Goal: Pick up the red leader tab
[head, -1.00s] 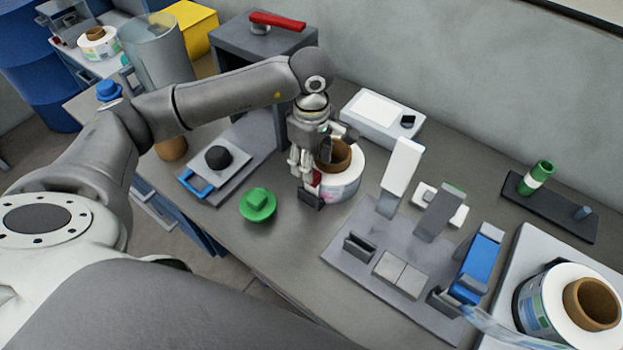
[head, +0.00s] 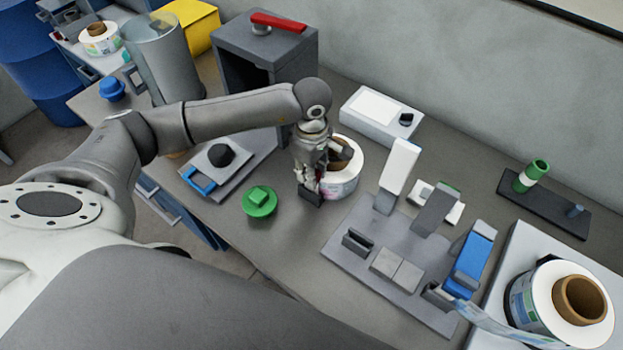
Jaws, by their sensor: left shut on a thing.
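My left gripper (head: 310,188) comes down from above at the front left side of a white label reel (head: 345,181) with a brown core, lying flat on the table. Its fingers are closed on the red leader tab (head: 318,184), of which only a small red sliver shows between and behind them. The tab is at the reel's near left edge, and the fingers hide most of it. A small dark block (head: 311,197) is just below the fingertips. My right gripper is not in view.
A green knob (head: 259,201) stands to the left of the gripper. A grey fixture plate (head: 345,255) with uprights is to the right, and a second reel (head: 540,310) is at far right. A grey box (head: 290,60) with a red handle stands behind.

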